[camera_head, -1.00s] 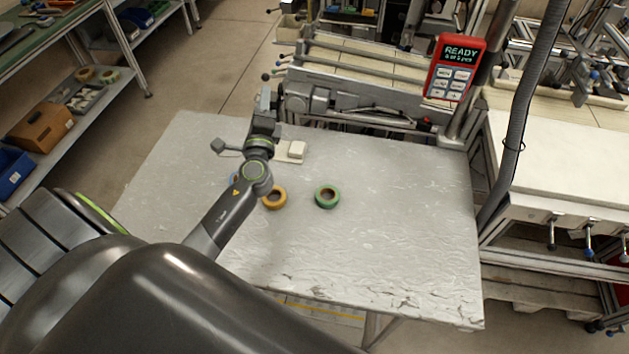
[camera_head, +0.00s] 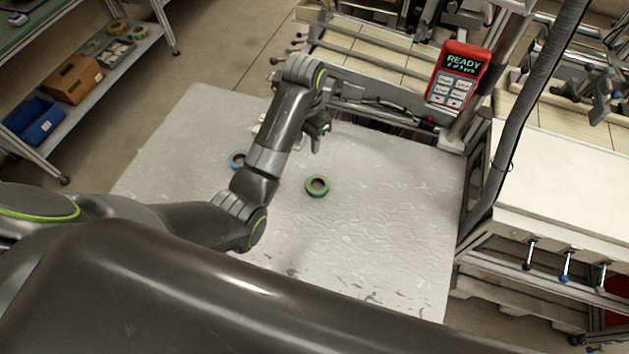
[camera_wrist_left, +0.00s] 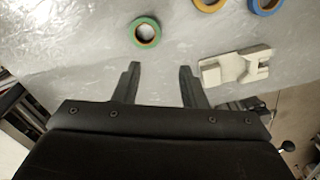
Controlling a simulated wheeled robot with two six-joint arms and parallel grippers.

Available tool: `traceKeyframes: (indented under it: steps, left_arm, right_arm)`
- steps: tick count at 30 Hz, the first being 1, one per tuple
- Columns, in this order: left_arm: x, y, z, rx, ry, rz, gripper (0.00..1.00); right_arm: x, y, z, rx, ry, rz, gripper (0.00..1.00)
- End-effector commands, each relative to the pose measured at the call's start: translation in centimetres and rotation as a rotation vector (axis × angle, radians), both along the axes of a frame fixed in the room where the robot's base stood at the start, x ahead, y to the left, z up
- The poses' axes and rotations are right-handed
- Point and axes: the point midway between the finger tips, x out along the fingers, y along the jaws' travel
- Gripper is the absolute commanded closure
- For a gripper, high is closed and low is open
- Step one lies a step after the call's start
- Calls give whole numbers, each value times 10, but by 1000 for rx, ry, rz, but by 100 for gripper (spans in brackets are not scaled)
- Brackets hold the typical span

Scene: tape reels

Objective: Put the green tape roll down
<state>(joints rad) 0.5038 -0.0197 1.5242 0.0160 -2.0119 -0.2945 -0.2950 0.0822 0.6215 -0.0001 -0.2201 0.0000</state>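The green tape roll (camera_head: 317,194) lies flat on the grey table, right of my left arm in the head view. It also shows whole in the left wrist view (camera_wrist_left: 133,34), just beyond the fingertips. My left gripper (camera_head: 318,137) is over the table beyond the roll in the head view, partly hidden by its own wrist. The left wrist view shows its two fingers (camera_wrist_left: 158,68) spread apart with nothing between them. The roll is apart from both fingers. My right gripper is not in view.
A blue roll (camera_head: 235,160) lies left of my arm. An orange roll (camera_wrist_left: 208,4) and a pale block (camera_wrist_left: 240,66) show in the left wrist view. A red handheld panel (camera_head: 457,76) stands behind the table (camera_head: 380,240). The table's right half is clear.

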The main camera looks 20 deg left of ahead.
Motion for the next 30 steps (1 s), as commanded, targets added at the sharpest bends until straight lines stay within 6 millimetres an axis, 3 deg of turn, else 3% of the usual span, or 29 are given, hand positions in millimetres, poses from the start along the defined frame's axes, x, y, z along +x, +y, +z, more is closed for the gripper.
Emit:
traceKeyframes:
  steps: [13,15,21,30]
  left_arm:
    - [0,0,-56,1,0,1,62]
    - [-1,0,-66,2,6,2,62]
    - [-1,0,-103,3,3,2,62]
    - [1,-1,-123,1,0,1,62]
  right_arm:
    - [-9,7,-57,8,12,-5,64]
    - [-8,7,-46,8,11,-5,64]
    - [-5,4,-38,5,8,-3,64]
    - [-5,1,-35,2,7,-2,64]
